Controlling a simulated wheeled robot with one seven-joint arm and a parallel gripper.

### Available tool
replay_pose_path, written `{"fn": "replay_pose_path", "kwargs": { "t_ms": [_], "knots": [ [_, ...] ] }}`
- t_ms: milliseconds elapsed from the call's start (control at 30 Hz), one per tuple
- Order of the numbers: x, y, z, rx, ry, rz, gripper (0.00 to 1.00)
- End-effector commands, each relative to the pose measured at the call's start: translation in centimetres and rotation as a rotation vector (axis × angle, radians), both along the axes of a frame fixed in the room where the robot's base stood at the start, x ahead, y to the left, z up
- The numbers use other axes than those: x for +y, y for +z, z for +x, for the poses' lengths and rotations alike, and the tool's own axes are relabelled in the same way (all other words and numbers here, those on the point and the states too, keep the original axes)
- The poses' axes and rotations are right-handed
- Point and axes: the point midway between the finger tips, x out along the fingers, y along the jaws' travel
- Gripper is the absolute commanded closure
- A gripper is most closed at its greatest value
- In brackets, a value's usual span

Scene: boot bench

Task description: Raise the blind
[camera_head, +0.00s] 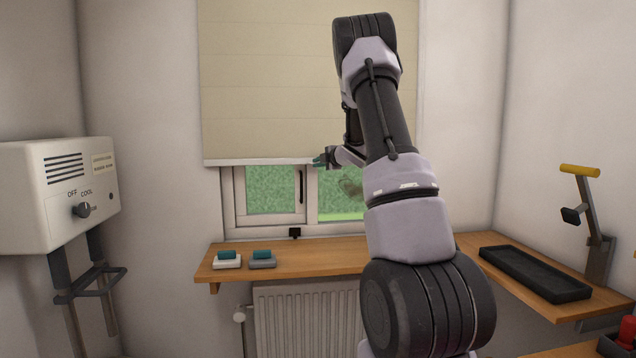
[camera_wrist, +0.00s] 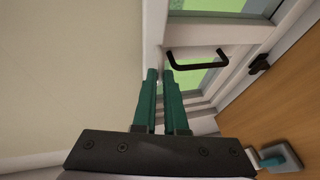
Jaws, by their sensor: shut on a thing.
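The beige blind (camera_head: 265,80) hangs over the upper part of the window, and its pale bottom rail (camera_head: 255,162) is level with the upper part of the panes. In the wrist view the blind (camera_wrist: 70,70) fills the left side, with the rail (camera_wrist: 154,35) along its edge. My gripper (camera_head: 319,160) is at the rail, right of the window's middle upright. In the wrist view its teal fingers (camera_wrist: 160,75) are closed on the rail, one on each side. My arm hides the blind's right part.
The window handle (camera_wrist: 197,62) is close by the fingers. A wooden sill (camera_head: 330,260) below holds two teal-topped blocks (camera_head: 245,258). A heater box (camera_head: 60,195) hangs at the left. A black tray (camera_head: 533,273) and yellow-handled lever (camera_head: 580,171) are at the right.

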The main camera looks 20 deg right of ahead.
Motion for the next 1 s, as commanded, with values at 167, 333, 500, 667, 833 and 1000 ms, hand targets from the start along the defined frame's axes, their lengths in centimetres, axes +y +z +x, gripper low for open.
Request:
{"fn": "replay_pose_path", "kwargs": {
  "t_ms": [167, 333, 500, 667, 833, 1000],
  "knots": [
    [-0.2, 6.4, 0.0, -0.008, -0.003, -0.004, 1.0],
    [-0.2, 11.3, 0.0, -0.006, -0.002, -0.004, 1.0],
    [-0.1, 15.0, 0.0, -0.005, -0.001, -0.004, 1.0],
    [-0.1, 17.1, 0.0, -0.003, -0.002, -0.002, 1.0],
    [-0.1, 18.1, 0.0, -0.002, -0.002, 0.0, 1.0],
    [-0.1, 18.3, 0.0, -0.001, -0.002, 0.0, 1.0]
  ]
}}
